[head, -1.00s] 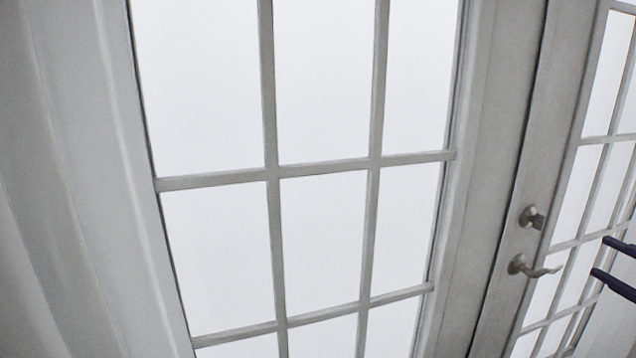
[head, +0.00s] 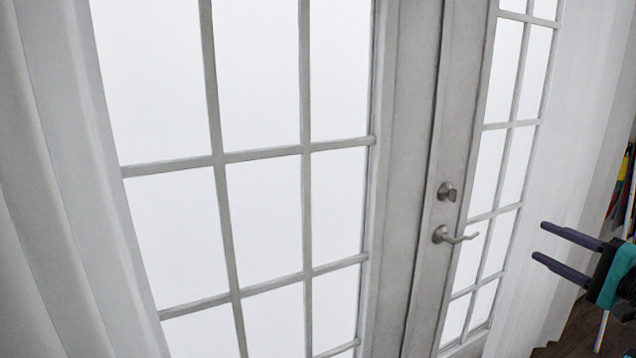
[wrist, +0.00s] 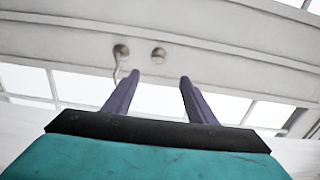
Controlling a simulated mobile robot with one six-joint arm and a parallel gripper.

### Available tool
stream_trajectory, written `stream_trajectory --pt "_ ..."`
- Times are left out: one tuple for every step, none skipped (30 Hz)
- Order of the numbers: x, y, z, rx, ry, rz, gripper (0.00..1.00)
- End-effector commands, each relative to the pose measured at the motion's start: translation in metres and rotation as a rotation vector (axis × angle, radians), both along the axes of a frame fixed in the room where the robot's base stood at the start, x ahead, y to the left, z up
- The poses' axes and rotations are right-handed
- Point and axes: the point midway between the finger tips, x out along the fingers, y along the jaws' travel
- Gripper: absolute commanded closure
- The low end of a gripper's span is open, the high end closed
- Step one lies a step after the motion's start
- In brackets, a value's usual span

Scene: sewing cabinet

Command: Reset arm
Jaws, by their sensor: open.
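My gripper (head: 538,241) is at the right side of the head view, its two dark purple fingers pointing left toward the glass doors. The fingers are parted with nothing between them. In the wrist view my gripper (wrist: 160,78) also shows open and empty, with the door frame beyond the fingertips. Part of my teal and black wrist shows behind the fingers. The rest of my arm is mostly out of view.
White French doors (head: 408,180) with several panes fill much of the head view. A lever handle (head: 452,236) and a lock (head: 446,192) sit on the door edge. White curtains (head: 585,130) hang on the right. Colourful items (head: 622,190) and dark floor (head: 575,335) show at far right.

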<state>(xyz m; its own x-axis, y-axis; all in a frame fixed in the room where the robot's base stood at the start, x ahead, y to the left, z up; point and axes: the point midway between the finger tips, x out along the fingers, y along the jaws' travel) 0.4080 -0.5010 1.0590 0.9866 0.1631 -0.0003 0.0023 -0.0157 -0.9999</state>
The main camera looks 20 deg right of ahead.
Motion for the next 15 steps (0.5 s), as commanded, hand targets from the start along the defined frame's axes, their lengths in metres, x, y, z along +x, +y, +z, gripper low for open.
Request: stream_trajectory --pt "0.000 0.000 0.000 0.000 0.000 0.000 0.48" --pt "0.000 0.000 0.000 0.000 0.000 0.000 0.48" --pt "0.000 0.000 0.000 0.000 0.000 0.000 0.48" --pt "0.000 0.000 0.000 0.000 0.000 0.001 0.48" --pt "0.001 0.001 0.000 0.000 0.001 0.001 0.48" --pt "0.005 0.002 -0.005 0.004 0.008 0.006 0.48" --pt "0.007 0.003 -0.007 0.005 0.013 0.009 0.48" --pt "0.010 0.004 -0.010 0.006 0.018 0.011 0.48" --pt "0.013 0.006 -0.014 0.008 0.024 0.015 0.48" --pt "0.015 0.006 -0.016 0.010 0.028 0.018 0.48" --pt "0.017 0.007 -0.019 0.011 0.033 0.020 0.48" --pt "0.021 0.009 -0.023 0.013 0.041 0.023 0.48" --pt "0.023 0.010 -0.027 0.014 0.047 0.026 0.48" --pt "0.026 0.011 -0.030 0.015 0.054 0.030 0.48" --pt "0.030 0.013 -0.034 0.017 0.061 0.034 0.48"
